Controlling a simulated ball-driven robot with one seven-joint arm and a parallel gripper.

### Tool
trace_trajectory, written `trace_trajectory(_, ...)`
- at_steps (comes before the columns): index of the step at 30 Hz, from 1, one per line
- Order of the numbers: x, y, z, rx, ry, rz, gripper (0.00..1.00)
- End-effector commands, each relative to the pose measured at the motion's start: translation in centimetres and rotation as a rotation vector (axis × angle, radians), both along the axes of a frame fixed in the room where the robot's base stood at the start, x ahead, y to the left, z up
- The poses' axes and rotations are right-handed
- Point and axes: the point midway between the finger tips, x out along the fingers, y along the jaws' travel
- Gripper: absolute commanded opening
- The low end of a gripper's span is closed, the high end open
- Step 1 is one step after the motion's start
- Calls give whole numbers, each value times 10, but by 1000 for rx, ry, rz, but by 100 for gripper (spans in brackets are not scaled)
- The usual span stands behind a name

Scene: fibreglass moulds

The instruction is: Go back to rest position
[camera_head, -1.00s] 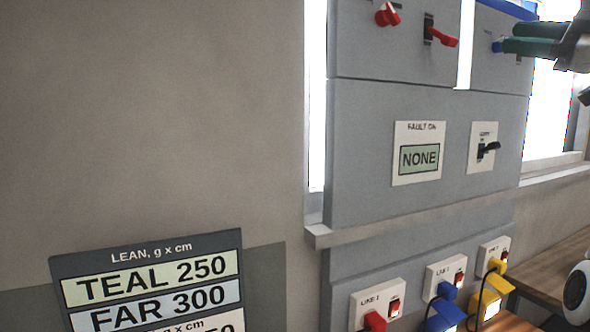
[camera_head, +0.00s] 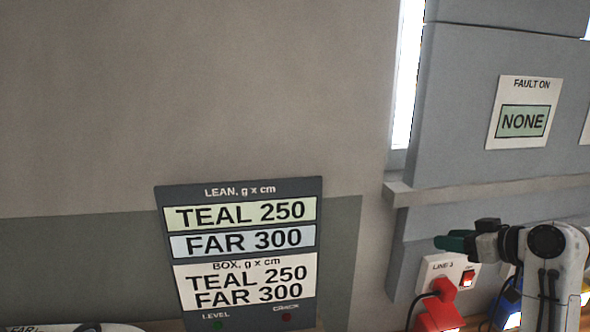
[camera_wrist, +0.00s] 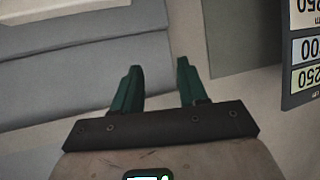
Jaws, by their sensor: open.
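My gripper (camera_wrist: 157,85) shows in the wrist view with its two green fingers apart and nothing between them. In the head view my gripper (camera_head: 440,243) is at the lower right, pointing left, in front of the grey panel and near the socket plates. My forearm behind it hides part of the sockets. In the wrist view the fingers point toward a grey panel (camera_wrist: 80,75) and touch nothing that I can see.
A dark sign (camera_head: 238,188) with TEAL 250 and FAR 300 stands at lower centre. A FAULT ON plate (camera_head: 523,113) reading NONE is on the panel at upper right. A red plug (camera_head: 440,305) sits below the LINE 3 plate (camera_head: 437,270). The wall at left is bare.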

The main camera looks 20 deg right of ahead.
Motion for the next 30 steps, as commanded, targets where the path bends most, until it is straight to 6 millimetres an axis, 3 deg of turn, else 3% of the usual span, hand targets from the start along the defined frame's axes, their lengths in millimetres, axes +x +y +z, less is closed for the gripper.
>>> trace_trajectory(1,-1,23,-32,29,61,7,43)
trace_trajectory(3,-8,51,-72,62,145,5,43)
trace_trajectory(8,-39,116,-156,113,346,0,43)
trace_trajectory(11,-71,155,-203,125,477,-9,43)
trace_trajectory(15,-129,201,-257,112,661,-26,43)
trace_trajectory(19,-190,232,-291,74,816,-47,43)
trace_trajectory(24,-255,249,-313,8,960,-79,43)
trace_trajectory(30,-288,252,-318,-36,1024,-100,43)
